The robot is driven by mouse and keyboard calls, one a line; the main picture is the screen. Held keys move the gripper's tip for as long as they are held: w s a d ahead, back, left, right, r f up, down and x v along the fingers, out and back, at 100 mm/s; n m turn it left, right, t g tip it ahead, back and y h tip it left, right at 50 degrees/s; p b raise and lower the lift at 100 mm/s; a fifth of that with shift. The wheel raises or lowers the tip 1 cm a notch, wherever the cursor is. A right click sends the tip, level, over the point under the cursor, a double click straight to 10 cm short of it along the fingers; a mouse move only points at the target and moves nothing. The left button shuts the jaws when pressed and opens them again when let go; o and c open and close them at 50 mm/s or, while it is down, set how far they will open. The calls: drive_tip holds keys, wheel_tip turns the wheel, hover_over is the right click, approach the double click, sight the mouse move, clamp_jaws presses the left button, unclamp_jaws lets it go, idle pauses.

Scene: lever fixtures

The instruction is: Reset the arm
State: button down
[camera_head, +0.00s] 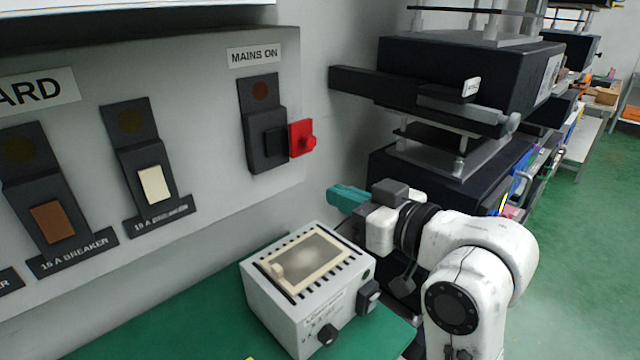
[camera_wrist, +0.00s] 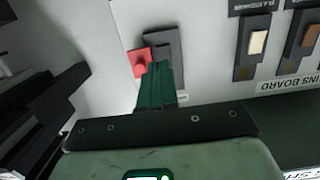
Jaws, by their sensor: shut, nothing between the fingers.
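My white arm reaches in from the right in the head view. My gripper (camera_head: 346,197) has teal fingers and is shut and empty, below and to the right of the red mains lever. In the wrist view the closed fingers of my gripper (camera_wrist: 158,68) overlap the lever's black housing. The red lever handle (camera_head: 302,139) sticks out to the right of its black housing (camera_head: 266,140) under the "MAINS ON" label. The red handle also shows in the wrist view (camera_wrist: 140,62), beside the fingertips. Whether the fingers touch it cannot be told there; in the head view they are apart.
The grey panel (camera_head: 210,75) holds breakers with a white switch (camera_head: 154,185) and a brown switch (camera_head: 53,221). A white box device (camera_head: 310,285) stands on the green bench below. Black stacked equipment (camera_head: 470,75) stands right of the panel, close behind my arm.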

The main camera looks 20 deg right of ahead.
drive_tip(key=s+d+f+m+g+h, duration=0.1)
drive_tip(key=s+f+g, duration=0.1)
drive_tip(key=f, duration=0.6)
drive_tip(key=s+f+m+g+h, duration=0.1)
drive_tip(key=s+f+g, duration=0.1)
drive_tip(key=f, duration=0.5)
drive_tip(key=s+d+f+m+g+h, duration=0.2)
drive_tip(key=s+f+g, duration=0.8)
drive_tip(key=s+f, duration=1.4)
drive_tip(key=shift+s+d+g+h, duration=0.4)
drive_tip(key=shift+s+d+h, duration=0.4)
drive_tip(key=shift+d, duration=0.4)
